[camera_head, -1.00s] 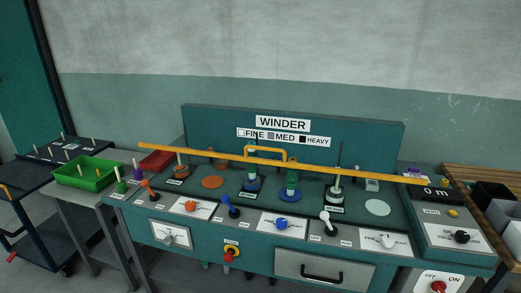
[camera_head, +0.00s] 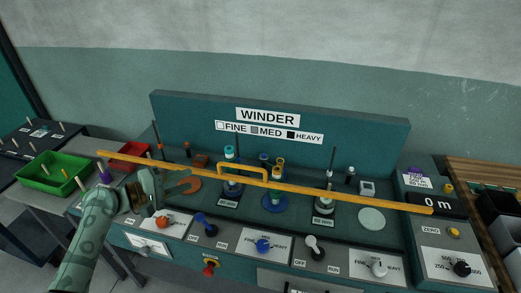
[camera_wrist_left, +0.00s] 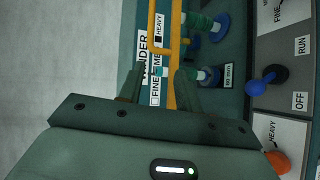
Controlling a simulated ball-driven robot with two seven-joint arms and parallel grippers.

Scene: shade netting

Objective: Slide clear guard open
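The winder's guard shows as a long orange bar (camera_head: 330,193) running across the front of the bench, with a raised orange handle (camera_head: 243,166) near its middle. Any clear panel is too transparent to make out. My left gripper (camera_head: 188,183) is in front of the left part of the bar, left of the handle, with its fingers pointing right. In the left wrist view, the gripper (camera_wrist_left: 158,82) has its fingers apart with nothing held; the bar (camera_wrist_left: 172,92) and handle (camera_wrist_left: 152,25) show beyond them. My right gripper is not in view.
Levers and knobs, such as the blue lever (camera_head: 205,224) and white lever (camera_head: 315,247), line the front panel. A green tray (camera_head: 52,173) and red tray (camera_head: 127,155) are at left.

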